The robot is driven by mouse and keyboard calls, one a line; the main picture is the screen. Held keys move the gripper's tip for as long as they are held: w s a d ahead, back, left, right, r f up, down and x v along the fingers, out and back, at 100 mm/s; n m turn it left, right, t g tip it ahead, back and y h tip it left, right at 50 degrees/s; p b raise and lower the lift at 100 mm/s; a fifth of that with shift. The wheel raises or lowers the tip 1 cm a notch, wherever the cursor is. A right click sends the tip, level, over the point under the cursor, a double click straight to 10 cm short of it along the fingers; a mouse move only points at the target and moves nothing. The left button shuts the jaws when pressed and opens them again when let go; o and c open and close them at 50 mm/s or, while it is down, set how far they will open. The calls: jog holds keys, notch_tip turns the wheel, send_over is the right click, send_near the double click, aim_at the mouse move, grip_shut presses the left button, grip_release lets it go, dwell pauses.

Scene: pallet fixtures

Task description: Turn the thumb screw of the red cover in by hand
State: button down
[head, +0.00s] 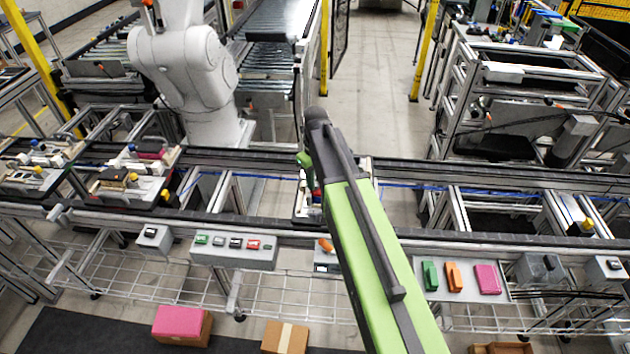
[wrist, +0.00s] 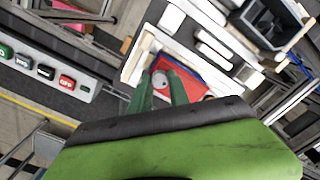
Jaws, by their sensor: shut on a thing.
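In the wrist view the red cover (wrist: 196,84) sits in a white fixture on a pallet (wrist: 172,18). The thumb screw (wrist: 160,79), a small round grey knob, shows at the cover's left side between the green fingertips of my gripper (wrist: 164,84). The fingers are shut on it. How deep the screw sits is hidden. In the head view my gripper (head: 306,162) is mostly behind my green arm. Only a sliver of the cover (head: 318,194) shows there, beside the arm on the conveyor line.
A button panel (head: 233,250) is on the conveyor's front side. A board with green, orange and pink pieces (head: 462,296) lies right of my arm. Other pallets (head: 135,180) stand on the line at left. A dark open bin (wrist: 268,20) is close to the fixture.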

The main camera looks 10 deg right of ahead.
jog(key=c, duration=1.2)
grip_release()
notch_tip(320, 180, up, 17)
jog(key=p, duration=1.7)
jog(key=shift+r, duration=0.2)
